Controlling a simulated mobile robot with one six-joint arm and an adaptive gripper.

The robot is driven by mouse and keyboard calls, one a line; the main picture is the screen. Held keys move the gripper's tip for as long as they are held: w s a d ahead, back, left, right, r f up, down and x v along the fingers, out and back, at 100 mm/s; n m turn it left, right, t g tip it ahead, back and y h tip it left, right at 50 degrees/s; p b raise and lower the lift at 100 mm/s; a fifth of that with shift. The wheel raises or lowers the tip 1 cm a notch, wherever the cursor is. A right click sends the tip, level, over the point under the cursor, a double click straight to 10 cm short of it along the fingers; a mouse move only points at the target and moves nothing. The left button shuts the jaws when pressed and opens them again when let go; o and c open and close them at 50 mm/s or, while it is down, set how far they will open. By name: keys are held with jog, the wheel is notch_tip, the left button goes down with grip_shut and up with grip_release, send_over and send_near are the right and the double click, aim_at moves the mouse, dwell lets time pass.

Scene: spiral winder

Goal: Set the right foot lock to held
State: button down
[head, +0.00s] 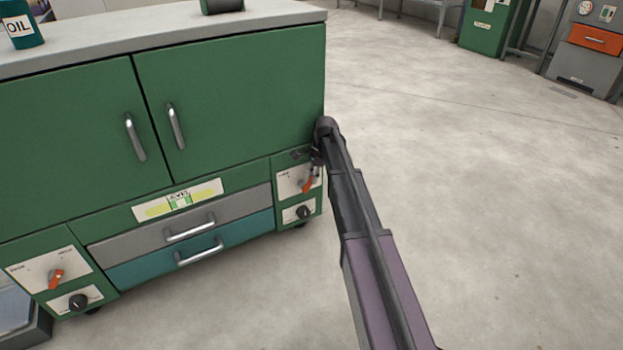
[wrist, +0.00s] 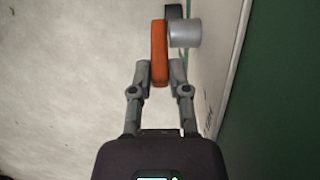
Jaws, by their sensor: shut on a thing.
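The right foot lock is an orange lever (head: 308,185) on a pale plate (head: 289,185) low on the right front of the green cabinet. In the wrist view the orange lever (wrist: 159,42) stands lengthwise between the two fingertips, beside a grey cylindrical hub (wrist: 185,33). My gripper (wrist: 160,74) is shut on the lever's near end. In the head view my gripper (head: 316,165) reaches the plate from the right, and my arm hides part of the area around it. The words on the right plate are too small to read.
A black knob (head: 304,212) sits just below the right lever. A matching orange lever (head: 56,279) and black knob (head: 78,301) are on the cabinet's left. Two drawers with silver handles (head: 190,232) lie between. The floor (head: 480,200) right of the cabinet is clear.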

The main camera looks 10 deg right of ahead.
aim_at(310, 180)
jog(key=c, duration=0.6)
grip_release()
jog(key=shift+a, duration=0.15)
jog(key=shift+s+a+r+t+h+p, duration=0.15)
jog(key=shift+a+t+h+p, duration=0.15)
jog(key=shift+h, duration=0.35)
jog(key=shift+s+a+r+t+h+p, duration=0.1)
jog(key=shift+a+r+t+h+p, duration=0.1)
jog(key=shift+h+p, duration=0.35)
jog(key=shift+r+p, duration=0.55)
jog(key=shift+r, duration=0.1)
notch_tip(310, 180, up, 12)
jog(key=p, duration=1.2)
jog(key=shift+r, duration=0.15)
